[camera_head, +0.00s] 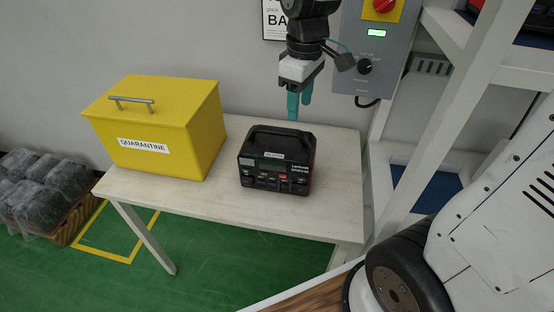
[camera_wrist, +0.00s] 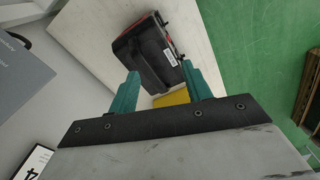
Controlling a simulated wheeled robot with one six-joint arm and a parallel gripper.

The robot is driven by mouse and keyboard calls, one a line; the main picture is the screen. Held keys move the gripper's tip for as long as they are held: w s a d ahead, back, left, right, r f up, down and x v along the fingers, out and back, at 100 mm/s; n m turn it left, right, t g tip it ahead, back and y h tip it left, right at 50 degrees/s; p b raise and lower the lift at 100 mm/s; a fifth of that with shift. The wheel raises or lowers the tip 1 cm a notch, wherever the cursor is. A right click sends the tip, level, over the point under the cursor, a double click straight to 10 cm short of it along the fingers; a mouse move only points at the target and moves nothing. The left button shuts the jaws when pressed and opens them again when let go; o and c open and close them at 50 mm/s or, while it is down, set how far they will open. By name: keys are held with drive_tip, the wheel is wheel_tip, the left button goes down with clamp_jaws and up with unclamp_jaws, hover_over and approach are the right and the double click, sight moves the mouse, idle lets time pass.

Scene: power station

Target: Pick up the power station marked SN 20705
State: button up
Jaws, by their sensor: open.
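A black power station (camera_head: 277,160) with a top handle and red accents stands upright on a pale table (camera_head: 330,205). A small white label is on its top, but I cannot read a serial number. My gripper (camera_head: 300,112), with teal fingers, hangs above the power station, toward its back right. It is open and empty, apart from the power station. In the wrist view the power station (camera_wrist: 147,55) shows beyond and between the open fingers (camera_wrist: 162,88), its lower part partly hidden by the right finger.
A yellow box (camera_head: 160,130) marked QUARANTINE, with a lid handle, stands left of the power station. A grey control panel (camera_head: 366,60) is on the wall behind my gripper. White shelving (camera_head: 440,120) rises at right. The table's front right is clear.

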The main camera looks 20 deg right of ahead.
sight(278, 128)
drive_tip(key=w+f+n, duration=0.1)
drive_tip(key=w+f, duration=0.1)
drive_tip(key=w+a+f+n, duration=0.1)
drive_tip(key=w+f, duration=0.1)
drive_tip(key=w, duration=0.1)
drive_tip(key=w+f+n, duration=0.1)
drive_tip(key=w+f, duration=0.1)
drive_tip(key=w, duration=0.1)
drive_tip(key=shift+a+n, duration=0.25)
drive_tip(key=shift+n, duration=0.05)
drive_tip(key=shift+w+d+f, duration=0.1)
drive_tip(key=shift+f, duration=1.85)
drive_tip(key=shift+w+f, duration=0.1)
drive_tip(key=shift+f, duration=1.85)
drive_tip(key=shift+f, duration=0.25)
clamp_jaws()
drive_tip(key=shift+w+r, duration=0.1)
drive_tip(key=shift+w, duration=0.05)
